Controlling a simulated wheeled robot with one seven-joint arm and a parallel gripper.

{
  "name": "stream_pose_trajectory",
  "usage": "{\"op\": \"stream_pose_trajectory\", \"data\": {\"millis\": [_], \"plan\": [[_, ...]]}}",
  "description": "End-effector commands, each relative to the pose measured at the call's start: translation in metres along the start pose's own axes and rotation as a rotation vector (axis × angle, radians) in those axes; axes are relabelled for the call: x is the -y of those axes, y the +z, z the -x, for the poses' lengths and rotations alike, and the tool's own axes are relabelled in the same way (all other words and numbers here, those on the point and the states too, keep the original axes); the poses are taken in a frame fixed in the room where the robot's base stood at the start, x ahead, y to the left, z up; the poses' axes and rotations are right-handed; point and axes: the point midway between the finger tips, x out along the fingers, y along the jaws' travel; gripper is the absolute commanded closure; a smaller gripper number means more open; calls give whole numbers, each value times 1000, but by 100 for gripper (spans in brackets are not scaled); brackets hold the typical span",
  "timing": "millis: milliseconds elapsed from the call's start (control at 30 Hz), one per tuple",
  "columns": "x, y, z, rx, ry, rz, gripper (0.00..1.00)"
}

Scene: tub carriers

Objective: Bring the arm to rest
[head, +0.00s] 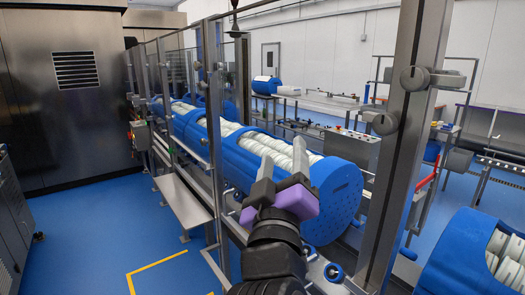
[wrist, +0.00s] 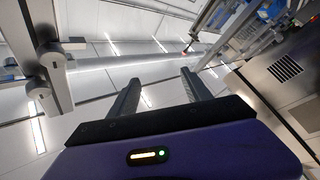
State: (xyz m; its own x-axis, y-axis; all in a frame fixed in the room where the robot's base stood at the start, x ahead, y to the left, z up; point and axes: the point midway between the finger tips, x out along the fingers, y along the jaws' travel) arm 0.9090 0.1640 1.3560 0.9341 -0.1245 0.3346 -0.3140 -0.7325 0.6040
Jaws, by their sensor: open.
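My gripper (head: 283,162) is at the lower middle of the head view, raised on my black arm. Its two grey fingers point upward and stand apart, with nothing between them. The wrist view also shows my gripper (wrist: 160,88), with its fingers spread and empty against the ceiling. Behind it in the head view is a long blue tub carrier (head: 339,197) holding rows of white tubs. I cannot tell how far the gripper is from it.
A metal frame post (head: 401,130) stands just right of my gripper. A second blue carrier (head: 455,247) with white tubs is at the lower right. A metal bench (head: 182,200) is at left. Blue floor (head: 85,225) with a yellow line lies open at lower left.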

Motion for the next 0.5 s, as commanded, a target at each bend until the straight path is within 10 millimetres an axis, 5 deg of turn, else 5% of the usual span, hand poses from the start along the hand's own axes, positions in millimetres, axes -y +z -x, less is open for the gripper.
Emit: {"op": "stream_pose_trajectory", "data": {"millis": [200, 500], "plan": [[42, 58, 61, -92, -159, -108, 43], [56, 128, 160, -119, -308, -296, 43]]}}
